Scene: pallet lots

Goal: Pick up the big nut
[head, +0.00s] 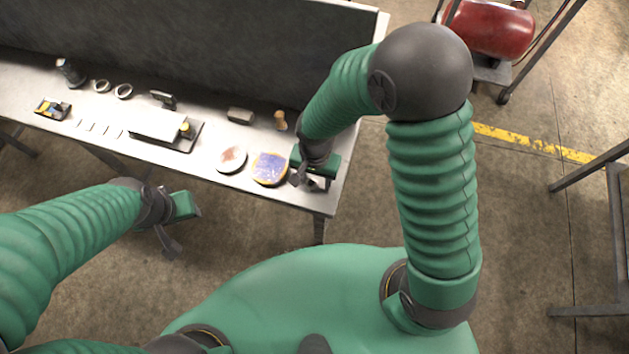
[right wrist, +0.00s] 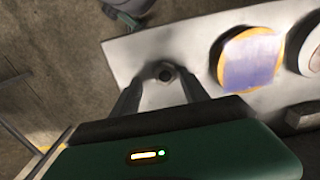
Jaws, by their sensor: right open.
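The big nut (right wrist: 166,74) is a grey hexagonal ring with a dark hole, lying on the light tabletop (right wrist: 205,40) near its edge in the right wrist view. My right gripper (right wrist: 160,80) is open, with one finger on each side of the nut and the nut near the fingertips. I cannot tell whether the fingers touch it. In the head view my right gripper (head: 313,175) is over the right end of the table, and the nut is hidden there. My left gripper (head: 182,222) is in front of the table, away from the nut; its jaw opening is unclear.
A blue-purple disc with a yellow rim (head: 270,169) lies beside my right gripper, and a pale round disc (head: 231,159) lies further left. A white block (head: 157,124), rings and small tools lie along the table. A dark panel (head: 180,50) stands behind.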

